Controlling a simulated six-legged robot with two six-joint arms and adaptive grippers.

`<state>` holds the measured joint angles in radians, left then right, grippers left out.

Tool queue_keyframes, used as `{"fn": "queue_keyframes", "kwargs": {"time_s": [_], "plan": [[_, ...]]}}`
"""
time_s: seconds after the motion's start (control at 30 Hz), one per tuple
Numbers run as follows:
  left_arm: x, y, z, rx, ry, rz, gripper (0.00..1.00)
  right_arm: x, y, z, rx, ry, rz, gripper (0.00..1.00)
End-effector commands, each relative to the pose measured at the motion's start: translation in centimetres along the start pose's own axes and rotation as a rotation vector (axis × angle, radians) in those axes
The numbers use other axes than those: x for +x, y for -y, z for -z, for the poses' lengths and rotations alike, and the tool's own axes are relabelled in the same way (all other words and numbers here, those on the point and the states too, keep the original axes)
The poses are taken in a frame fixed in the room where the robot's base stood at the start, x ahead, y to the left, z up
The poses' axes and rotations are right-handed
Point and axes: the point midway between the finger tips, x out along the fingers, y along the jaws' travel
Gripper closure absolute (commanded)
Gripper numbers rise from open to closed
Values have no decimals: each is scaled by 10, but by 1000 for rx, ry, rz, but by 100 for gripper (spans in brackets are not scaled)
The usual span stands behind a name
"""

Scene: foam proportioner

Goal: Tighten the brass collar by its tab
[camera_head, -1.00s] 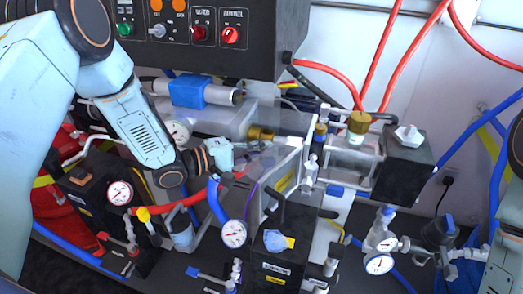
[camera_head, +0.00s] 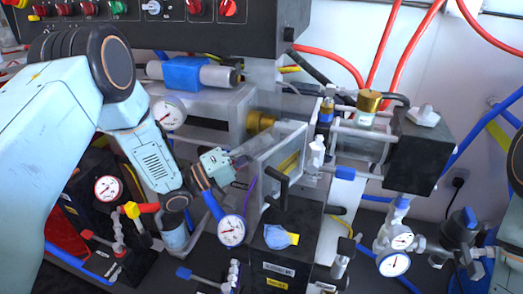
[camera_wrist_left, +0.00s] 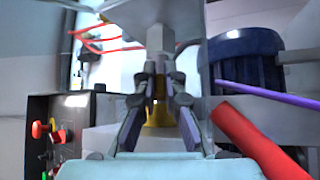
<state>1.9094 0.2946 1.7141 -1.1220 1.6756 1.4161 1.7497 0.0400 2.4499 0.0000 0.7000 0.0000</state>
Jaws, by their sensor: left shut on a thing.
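The brass collar (camera_head: 260,121) sits at the end of a grey cylindrical fitting, left of the clear-sided box in the head view. It also shows between my fingers in the left wrist view (camera_wrist_left: 158,117). My left gripper (camera_head: 243,155) comes in from the lower left and points up and right, just below the collar. Its fingers (camera_wrist_left: 158,78) are drawn together in the wrist view and shut on the collar's tab. The tab itself is mostly hidden by the fingers and hard to make out. My right gripper is out of view.
A clear-sided box (camera_head: 282,150) stands right beside the left fingers. A pressure gauge (camera_head: 231,230) and a black block with a blue knob (camera_head: 278,237) lie below. The blue-banded cylinder (camera_head: 187,73) and control panel (camera_head: 200,30) are above. Hoses crowd the space.

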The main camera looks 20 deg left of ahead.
Motion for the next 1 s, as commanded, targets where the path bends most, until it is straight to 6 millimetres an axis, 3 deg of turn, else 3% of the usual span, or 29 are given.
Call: {"fn": "queue_keyframes", "kwargs": {"time_s": [0.47, 0.5, 0.73, 1.0], "plan": [[0, 1, 1, 10, -3, -8, 100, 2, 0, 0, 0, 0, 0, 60], [0, 1, 1, 10, -3, -8, 89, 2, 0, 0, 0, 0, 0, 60], [0, 1, 0, 9, -1, -8, 70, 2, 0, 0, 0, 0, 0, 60], [0, 1, 0, 9, 0, -8, 68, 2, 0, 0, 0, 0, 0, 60]]}}
